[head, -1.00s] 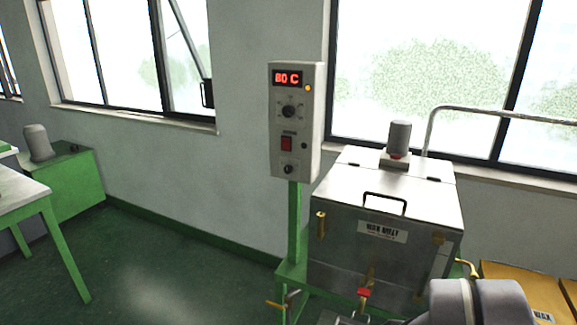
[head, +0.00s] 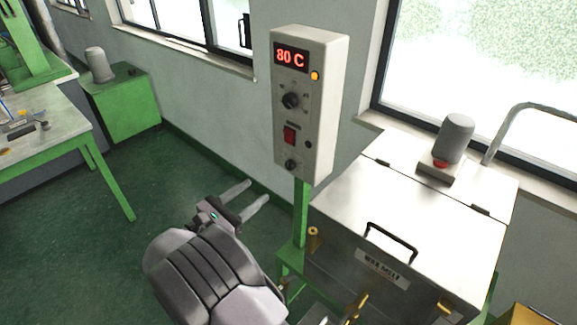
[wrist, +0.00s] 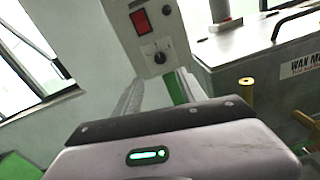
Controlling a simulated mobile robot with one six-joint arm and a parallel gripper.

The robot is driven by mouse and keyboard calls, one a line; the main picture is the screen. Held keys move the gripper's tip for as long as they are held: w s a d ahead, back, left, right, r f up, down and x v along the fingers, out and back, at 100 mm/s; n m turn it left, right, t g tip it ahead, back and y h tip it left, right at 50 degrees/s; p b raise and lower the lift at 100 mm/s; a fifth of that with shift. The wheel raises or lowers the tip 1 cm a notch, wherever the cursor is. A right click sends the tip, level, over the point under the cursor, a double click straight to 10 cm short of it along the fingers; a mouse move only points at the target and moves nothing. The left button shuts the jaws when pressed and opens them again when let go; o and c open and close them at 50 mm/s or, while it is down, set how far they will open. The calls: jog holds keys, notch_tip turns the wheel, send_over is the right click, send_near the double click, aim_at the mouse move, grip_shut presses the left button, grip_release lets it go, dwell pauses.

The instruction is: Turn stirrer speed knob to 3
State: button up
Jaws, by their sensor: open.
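A grey control box (head: 322,130) stands on a green post, with a red "80 C" display (head: 290,57) at its top. A larger black knob (head: 291,101) sits below the display, then a red switch (head: 290,135), then a smaller black knob (head: 291,165) at the bottom. The small knob also shows in the wrist view (wrist: 160,57), beyond my fingers. The scale around it is too small to read. My gripper (head: 245,197) is open and empty, below and left of the box, apart from it. Which knob sets the stirrer speed is not legible.
A steel wax melter (head: 400,215) with a lid handle (head: 391,241) and a grey motor (head: 454,138) on top stands right of the box. Brass fittings (head: 313,238) stick out at its front. A green table (head: 70,140) is at left; the floor between is clear.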

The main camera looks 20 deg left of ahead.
aim_at(288, 167)
jog(key=b+x, duration=0.1)
jog(key=x, duration=1.1)
jog(key=shift+w+d, duration=0.15)
jog(key=shift+r, duration=0.1)
grip_shut()
